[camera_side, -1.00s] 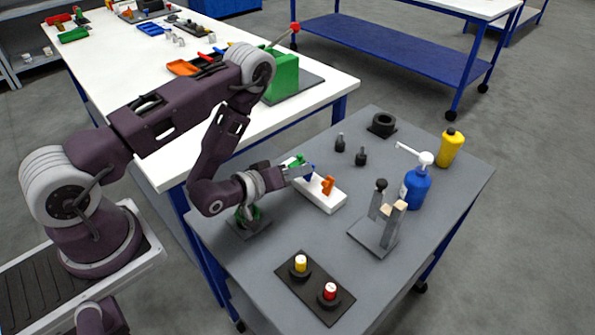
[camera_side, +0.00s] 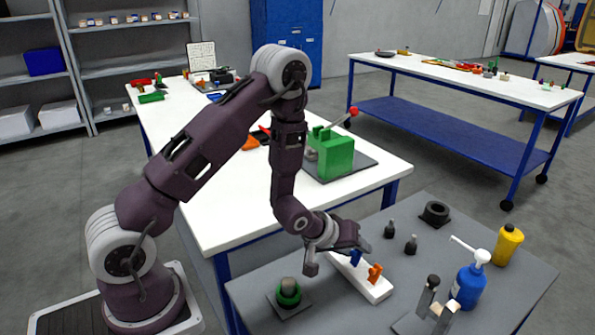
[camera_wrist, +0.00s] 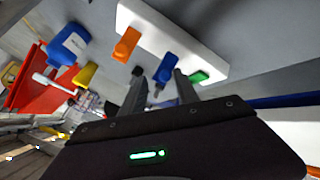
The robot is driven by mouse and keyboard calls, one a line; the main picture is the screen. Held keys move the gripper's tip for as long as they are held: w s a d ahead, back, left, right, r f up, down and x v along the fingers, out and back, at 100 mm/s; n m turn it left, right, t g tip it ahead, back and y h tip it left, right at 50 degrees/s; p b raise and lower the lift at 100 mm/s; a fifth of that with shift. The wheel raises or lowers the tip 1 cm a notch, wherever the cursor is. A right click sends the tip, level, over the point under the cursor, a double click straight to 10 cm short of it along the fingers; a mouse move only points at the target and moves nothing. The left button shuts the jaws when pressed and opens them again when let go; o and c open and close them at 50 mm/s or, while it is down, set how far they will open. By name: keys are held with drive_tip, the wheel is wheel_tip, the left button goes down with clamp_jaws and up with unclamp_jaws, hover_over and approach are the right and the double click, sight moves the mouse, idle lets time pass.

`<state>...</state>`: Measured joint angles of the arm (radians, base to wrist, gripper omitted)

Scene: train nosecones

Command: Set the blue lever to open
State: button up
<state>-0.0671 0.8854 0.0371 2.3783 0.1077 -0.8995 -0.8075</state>
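A white block (camera_side: 370,286) with a row of small levers lies on the grey table. The blue lever (camera_side: 355,258) stands between the orange lever (camera_side: 375,272) and the green lever, which my gripper hides in the side view. In the wrist view, the blue lever (camera_wrist: 164,70) sits between the orange lever (camera_wrist: 126,44) and the green lever (camera_wrist: 205,76). My gripper (camera_side: 338,258) is just above the block's left end, fingers apart and empty. In the wrist view, my gripper (camera_wrist: 160,80) has its fingers on either side of the blue lever; contact cannot be told.
A blue pump bottle (camera_side: 468,286), a yellow bottle (camera_side: 507,245) and an upright fixture (camera_side: 430,305) stand right of the block. Small dark pegs (camera_side: 411,244) and a black ring (camera_side: 435,212) are behind it. A green round part (camera_side: 288,292) on a dark plate is at left.

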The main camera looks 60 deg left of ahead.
drive_tip(key=w+g, duration=0.1)
drive_tip(key=g, duration=0.1)
drive_tip(key=w+g, duration=0.1)
drive_tip(key=g, duration=0.1)
drive_tip(key=shift+w+f, duration=0.1)
drive_tip(key=shift+w, duration=0.15)
drive_tip(key=g, duration=0.1)
drive_tip(key=w+f+g, duration=0.1)
drive_tip(key=g, duration=0.1)
drive_tip(key=w+g, duration=0.1)
drive_tip(key=shift+f+g, duration=0.25)
drive_tip(key=shift+g, duration=0.15)
drive_tip(key=s+r+m+t, duration=0.1)
drive_tip(key=s+r, duration=0.2)
drive_tip(key=r, duration=0.6)
drive_tip(key=s+r+m, duration=0.1)
drive_tip(key=s+r, duration=0.2)
drive_tip(key=r, duration=0.7)
drive_tip(key=s+d+r+m+t, duration=0.1)
drive_tip(key=s+r+m, duration=0.1)
drive_tip(key=s+r, duration=0.3)
drive_tip(key=s+d+r+m+t, duration=0.1)
drive_tip(key=s+r, duration=0.4)
drive_tip(key=s, duration=0.6)
drive_tip(key=shift+r+m+t, duration=0.2)
drive_tip(key=shift+m+t, duration=0.2)
drive_tip(key=shift+m, duration=0.2)
